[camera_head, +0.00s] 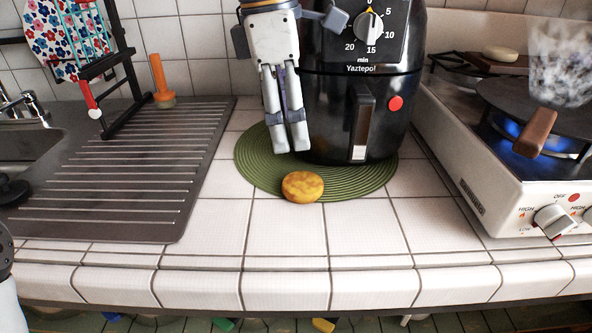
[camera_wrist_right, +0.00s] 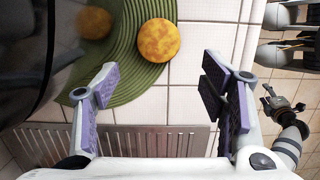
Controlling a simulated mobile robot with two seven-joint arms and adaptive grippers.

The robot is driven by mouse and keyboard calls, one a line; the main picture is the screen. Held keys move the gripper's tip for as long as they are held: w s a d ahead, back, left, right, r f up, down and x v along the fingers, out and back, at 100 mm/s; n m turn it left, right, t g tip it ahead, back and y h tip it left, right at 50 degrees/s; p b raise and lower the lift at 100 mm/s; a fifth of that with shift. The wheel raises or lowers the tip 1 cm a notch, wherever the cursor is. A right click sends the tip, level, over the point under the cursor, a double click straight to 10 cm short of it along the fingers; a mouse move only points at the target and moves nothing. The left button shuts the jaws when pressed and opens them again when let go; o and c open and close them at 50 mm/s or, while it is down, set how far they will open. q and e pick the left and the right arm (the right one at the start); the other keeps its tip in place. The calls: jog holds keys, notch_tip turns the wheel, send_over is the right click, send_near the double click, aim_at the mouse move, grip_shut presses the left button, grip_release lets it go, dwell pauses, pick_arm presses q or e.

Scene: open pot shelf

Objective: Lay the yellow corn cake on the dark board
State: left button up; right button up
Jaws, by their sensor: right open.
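The yellow corn cake (camera_head: 302,186) is a small round browned disc at the front edge of the green ribbed mat (camera_head: 255,163). In the right wrist view the cake (camera_wrist_right: 158,40) lies beyond the fingertips, partly over the mat's edge. My right gripper (camera_head: 291,150) hangs above the mat, behind the cake and in front of the black air fryer. In the wrist view its fingers (camera_wrist_right: 158,88) are spread apart and empty.
The black air fryer (camera_head: 335,110) stands close beside my right gripper. A white stove (camera_head: 480,185) with blue flame, a pan (camera_head: 545,105) and its wooden handle is at right. A dark ridged drainer (camera_head: 130,165) is at left. Front tiles are clear.

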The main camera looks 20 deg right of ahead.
aim_at(301, 182)
jog(key=f, duration=0.3)
jog(key=d+f, duration=0.1)
jog(key=f, duration=0.6)
jog(key=shift+d+f, duration=0.1)
jog(key=shift+d, duration=0.2)
jog(key=c, duration=1)
jog(key=shift+c, duration=0.2)
